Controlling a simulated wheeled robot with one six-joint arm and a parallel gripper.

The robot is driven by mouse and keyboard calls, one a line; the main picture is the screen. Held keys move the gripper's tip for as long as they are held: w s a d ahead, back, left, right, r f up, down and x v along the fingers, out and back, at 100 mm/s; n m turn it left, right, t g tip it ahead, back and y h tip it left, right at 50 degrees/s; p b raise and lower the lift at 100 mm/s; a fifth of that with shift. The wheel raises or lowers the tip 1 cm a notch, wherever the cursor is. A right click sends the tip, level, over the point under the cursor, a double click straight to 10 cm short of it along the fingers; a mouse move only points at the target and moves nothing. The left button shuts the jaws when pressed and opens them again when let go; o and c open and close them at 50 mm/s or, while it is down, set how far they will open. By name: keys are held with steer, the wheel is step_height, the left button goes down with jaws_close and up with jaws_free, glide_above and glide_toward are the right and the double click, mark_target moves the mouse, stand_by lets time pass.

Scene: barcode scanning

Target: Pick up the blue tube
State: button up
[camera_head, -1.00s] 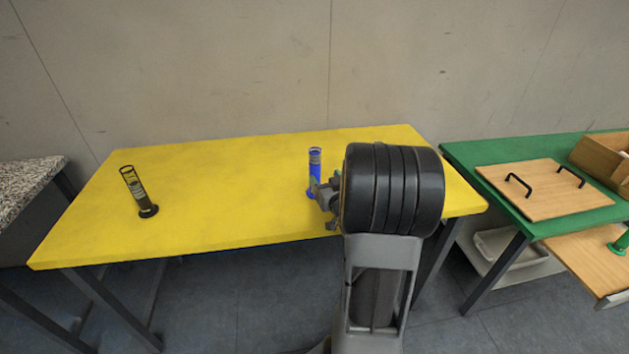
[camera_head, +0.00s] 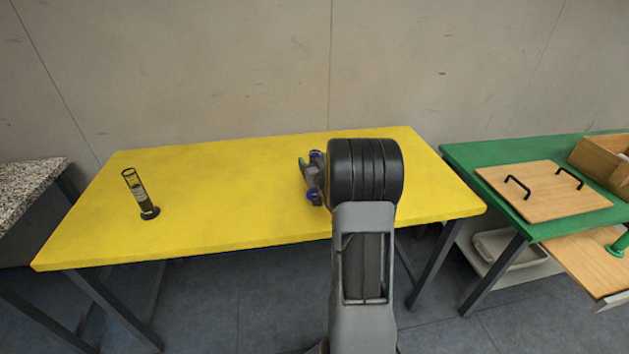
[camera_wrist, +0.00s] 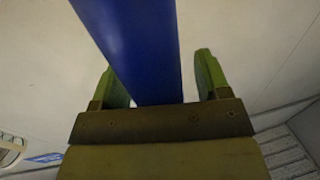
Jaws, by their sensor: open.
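The blue tube (camera_head: 313,196) stands on the yellow table (camera_head: 220,190), right of its middle. In the head view my gripper (camera_head: 306,172) covers its middle, and only its top and base show. In the wrist view the blue tube (camera_wrist: 135,45) runs between the two green fingers of my gripper (camera_wrist: 160,72). The tube is nearer the left finger, with a clear gap to the right finger. My gripper is open around the tube. I cannot tell whether the left finger touches it.
A green table (camera_head: 458,153) at the right holds a wooden board with handles (camera_head: 520,200) and a wooden box (camera_head: 600,160). The middle of the yellow table is clear.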

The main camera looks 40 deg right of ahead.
steer(key=shift+w, duration=0.1)
jaws_close()
stand_by(0.7)
